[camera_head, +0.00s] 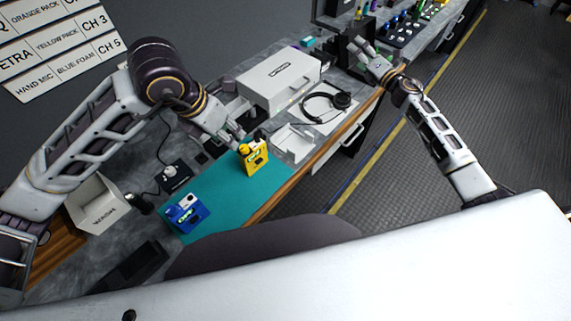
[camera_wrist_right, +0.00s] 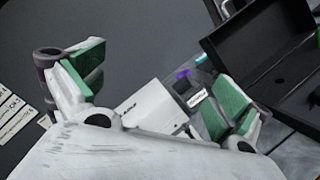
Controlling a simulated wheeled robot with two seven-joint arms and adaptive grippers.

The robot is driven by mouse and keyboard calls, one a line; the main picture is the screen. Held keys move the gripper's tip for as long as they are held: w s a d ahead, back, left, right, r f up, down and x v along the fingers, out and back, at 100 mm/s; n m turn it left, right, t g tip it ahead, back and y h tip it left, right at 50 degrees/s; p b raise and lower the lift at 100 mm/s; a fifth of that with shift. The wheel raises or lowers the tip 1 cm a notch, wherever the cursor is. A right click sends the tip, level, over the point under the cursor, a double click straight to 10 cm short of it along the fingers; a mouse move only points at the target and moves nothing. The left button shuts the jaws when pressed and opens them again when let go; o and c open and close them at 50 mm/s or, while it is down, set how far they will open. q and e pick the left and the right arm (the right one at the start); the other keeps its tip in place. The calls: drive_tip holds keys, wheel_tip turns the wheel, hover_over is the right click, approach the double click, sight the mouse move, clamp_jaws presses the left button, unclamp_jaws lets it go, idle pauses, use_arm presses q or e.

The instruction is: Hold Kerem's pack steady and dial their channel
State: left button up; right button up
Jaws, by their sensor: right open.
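A yellow pack (camera_head: 255,161) stands upright on a teal mat (camera_head: 212,185), with a dark knob on top. A blue pack (camera_head: 187,213) stands on the mat nearer the front left. My left gripper (camera_head: 236,133) is at the yellow pack's upper back left; whether its fingers touch or grip it is unclear. My right gripper (camera_head: 364,52) is open and empty, away to the right beyond the headset; its spread green-padded fingers show in the right wrist view (camera_wrist_right: 158,92). The wall sign (camera_head: 60,45) pairs yellow pack with CH 3; no Kerem line is legible.
A white case (camera_head: 280,79), a headset (camera_head: 330,102) and a white open tray (camera_head: 294,143) lie right of the mat. A white box (camera_head: 96,205) and a small black device (camera_head: 174,177) stand left. A dark open case (camera_wrist_right: 262,48) is near my right gripper.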

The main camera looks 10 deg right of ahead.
drive_tip(key=s+a+f+n+y, duration=0.1)
drive_tip(key=s+a+f+n, duration=0.2)
drive_tip(key=s+a, duration=0.5)
drive_tip(key=s+a+f+n+g+y, duration=0.1)
drive_tip(key=s+a+f+n+y, duration=0.1)
drive_tip(key=s+a+n, duration=0.4)
drive_tip(key=s+a+f+n+g+y, duration=0.1)
drive_tip(key=s+a+f+n, duration=0.3)
drive_tip(key=s+a, duration=0.8)
drive_tip(key=shift+s+a+f+n+y, duration=0.1)
drive_tip(key=shift+a+n+y, duration=0.2)
drive_tip(key=shift+a, duration=0.8)
drive_tip(key=shift+a+f+n+y, duration=0.1)
drive_tip(key=shift+a+n, duration=0.3)
drive_tip(key=shift+a, duration=0.7)
approach(257, 160)
drive_tip(key=shift+s+d+r+m+g, duration=0.2)
drive_tip(key=shift+s+d+m+g, duration=0.25)
drive_tip(key=shift+d, duration=0.1)
drive_tip(key=shift+w+a, duration=0.1)
drive_tip(key=shift+w, duration=0.05)
drive_tip(key=shift+x, duration=6.75)
drive_tip(key=shift+w+f, duration=0.1)
drive_tip(key=shift+f, duration=0.05)
